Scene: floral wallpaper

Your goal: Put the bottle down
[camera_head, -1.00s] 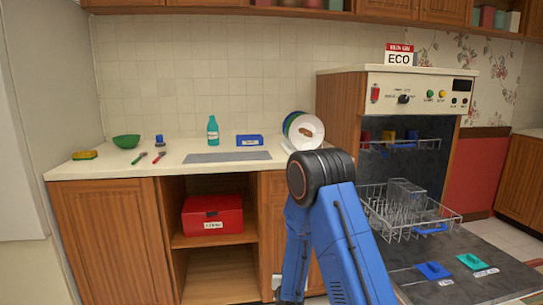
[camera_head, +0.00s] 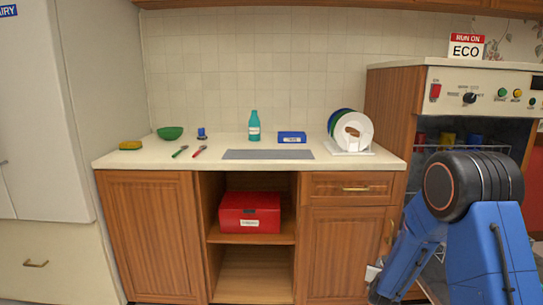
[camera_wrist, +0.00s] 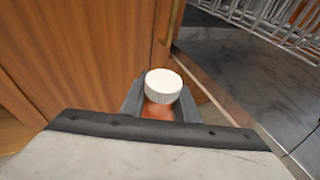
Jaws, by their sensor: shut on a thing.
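My gripper (camera_wrist: 160,108) is shut on a bottle with a white ridged cap (camera_wrist: 163,84) and an orange-red body in the wrist view. Only the cap and a little of the body show between the fingers. The held bottle is in front of a wooden cabinet front, near the dishwasher racks. In the head view my blue arm is at the lower right and my gripper is mostly hidden behind it. A different, teal bottle (camera_head: 254,126) stands upright at the back of the countertop (camera_head: 120,161).
The counter holds a grey mat (camera_head: 268,154), blue box (camera_head: 292,137), plate rack (camera_head: 350,152), green bowl (camera_head: 170,133), yellow sponge (camera_head: 131,145) and two utensils. A red box (camera_head: 249,212) sits on the open shelf below. The dishwasher (camera_head: 440,88) is open at right. The counter's front left is clear.

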